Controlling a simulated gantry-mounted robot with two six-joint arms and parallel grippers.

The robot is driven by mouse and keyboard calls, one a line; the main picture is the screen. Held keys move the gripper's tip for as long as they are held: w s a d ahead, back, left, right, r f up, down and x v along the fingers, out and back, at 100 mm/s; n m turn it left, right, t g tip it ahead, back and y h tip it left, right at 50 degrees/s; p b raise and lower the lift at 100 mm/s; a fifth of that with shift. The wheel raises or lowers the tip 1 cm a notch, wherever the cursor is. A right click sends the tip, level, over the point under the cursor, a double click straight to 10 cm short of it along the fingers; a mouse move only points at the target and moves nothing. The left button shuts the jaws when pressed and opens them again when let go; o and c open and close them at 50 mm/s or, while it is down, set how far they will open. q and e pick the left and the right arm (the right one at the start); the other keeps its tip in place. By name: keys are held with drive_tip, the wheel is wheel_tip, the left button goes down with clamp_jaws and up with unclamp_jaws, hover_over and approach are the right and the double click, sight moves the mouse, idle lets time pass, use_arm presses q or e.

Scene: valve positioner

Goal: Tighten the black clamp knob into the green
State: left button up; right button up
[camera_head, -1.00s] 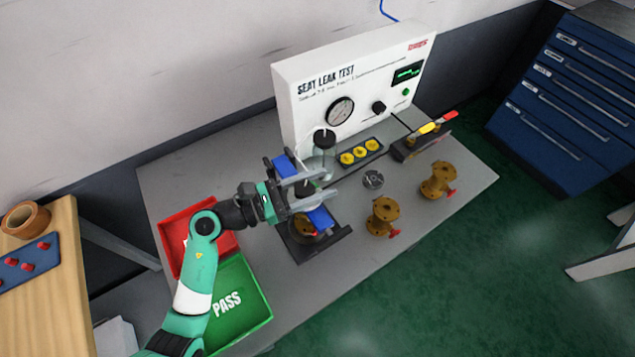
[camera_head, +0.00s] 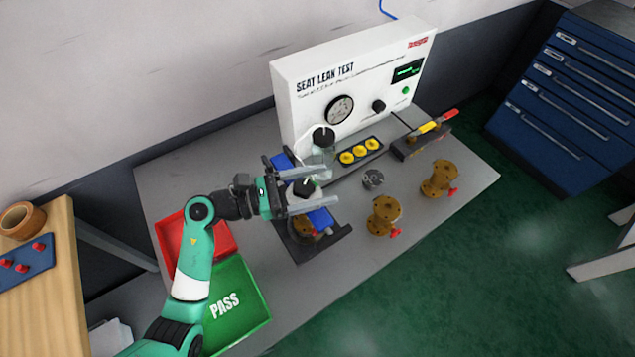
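The black clamp knob (camera_head: 306,186) sits on top of the blue clamp (camera_head: 320,218), which stands over a brass valve (camera_head: 303,228) on a dark base plate (camera_head: 335,244). My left gripper (camera_head: 334,186) reaches in from the left at knob height. Its two grey fingers are apart, one on the far side of the knob and one on the near side. A gap seems to show between fingers and knob. The fingers hide part of the clamp. I cannot make out a green mark at the knob. My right gripper is not in view.
The white seat leak tester (camera_head: 300,105) stands behind, with a glass jar (camera_head: 322,150) close to the far finger. Two brass valves (camera_head: 384,216) (camera_head: 439,180) stand to the right. A red tray (camera_head: 226,243) and green PASS tray (camera_head: 255,321) lie at left.

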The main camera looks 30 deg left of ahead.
use_arm(q)
drive_tip(key=p+v, duration=0.1)
drive_tip(key=v, duration=1)
drive_tip(key=shift+s+a, duration=0.2)
drive_tip(key=shift+s, duration=0.05)
drive_tip(key=shift+r, duration=0.1)
